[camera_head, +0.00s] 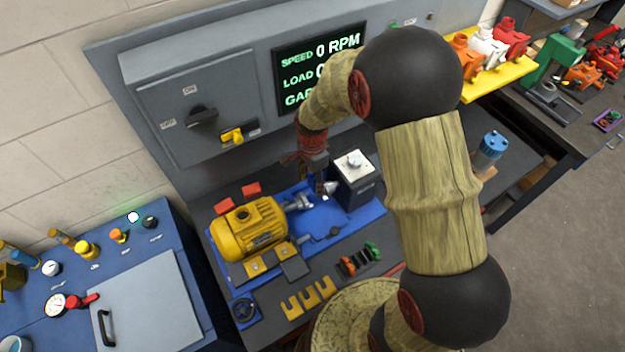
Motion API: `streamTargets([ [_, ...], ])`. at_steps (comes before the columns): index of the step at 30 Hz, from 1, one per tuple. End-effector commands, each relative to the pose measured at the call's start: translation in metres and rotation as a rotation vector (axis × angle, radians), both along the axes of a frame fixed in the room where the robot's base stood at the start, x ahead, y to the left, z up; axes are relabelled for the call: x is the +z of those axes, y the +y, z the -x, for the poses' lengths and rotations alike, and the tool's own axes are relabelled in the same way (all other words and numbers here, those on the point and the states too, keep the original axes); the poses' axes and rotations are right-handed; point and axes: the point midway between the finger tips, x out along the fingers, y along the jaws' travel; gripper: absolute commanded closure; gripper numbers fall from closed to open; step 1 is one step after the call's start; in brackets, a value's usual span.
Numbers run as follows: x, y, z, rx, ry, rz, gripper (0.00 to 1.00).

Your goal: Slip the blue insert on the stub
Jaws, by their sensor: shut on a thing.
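My gripper (320,187) points down over the blue base plate (316,224), between the yellow motor (250,228) and the grey block (354,183) with a white top. It is shut on a small part at its tips, which looks to be the blue insert, but the fingers hide most of it. A silver hub (299,201) sticks out from the motor toward the gripper. A second pale stub (330,187) shows by the grey block, right beside the fingertips. I cannot tell whether the held part touches either one.
A rack (360,259) with red, dark and green inserts lies in front of the plate, beside yellow forked shims (311,298). A blue-grey panel (150,290) stands left, and a blue-topped cylinder (490,150) right. My arm hides part of the bench.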

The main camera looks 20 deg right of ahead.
Motion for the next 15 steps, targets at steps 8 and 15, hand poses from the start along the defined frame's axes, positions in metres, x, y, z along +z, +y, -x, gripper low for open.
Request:
streamTargets([
  [8, -0.014, 0.000, 0.000, 0.000, 0.000, 0.000, 0.73],
  [15, -0.025, 0.000, 0.000, 0.000, 0.001, 0.000, 0.73],
])
